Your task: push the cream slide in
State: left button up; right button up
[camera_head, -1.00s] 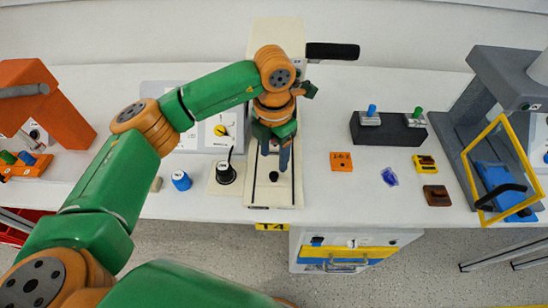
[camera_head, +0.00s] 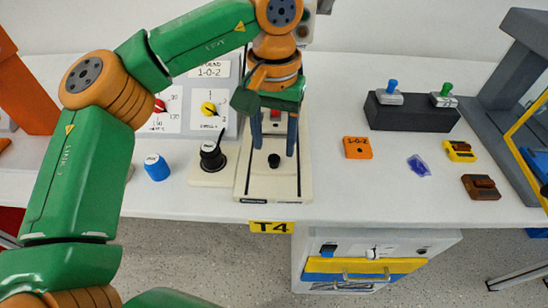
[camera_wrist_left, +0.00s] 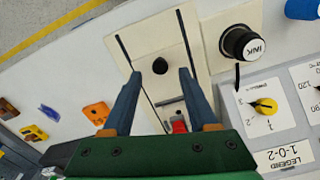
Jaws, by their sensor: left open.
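The cream slide (camera_head: 274,183) is a flat plate with a small black knob (camera_head: 274,161), in the cream base above the T4 label (camera_head: 270,227). Knob (camera_wrist_left: 160,66) and slide (camera_wrist_left: 148,46) also show in the left wrist view. My left gripper (camera_head: 274,151) is open and points down, with its blue fingers apart on either side of the slide, just behind the knob in the head view. In the left wrist view the gripper (camera_wrist_left: 160,75) holds nothing; I cannot tell whether the fingertips touch the slide. My right gripper is out of view.
Left of the slide stand a black dial (camera_head: 212,158) and a blue knob (camera_head: 156,167). A red part (camera_head: 275,115) shows behind the fingers. An orange 1-0-2 block (camera_head: 357,148) and a black switch block (camera_head: 412,112) stand right. The table between is clear.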

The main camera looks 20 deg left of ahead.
aim_at(274, 158)
pick_arm(q)
notch_tip(274, 158, down, 4)
jog(key=shift+r, duration=0.25)
grip_shut()
dwell(1.2)
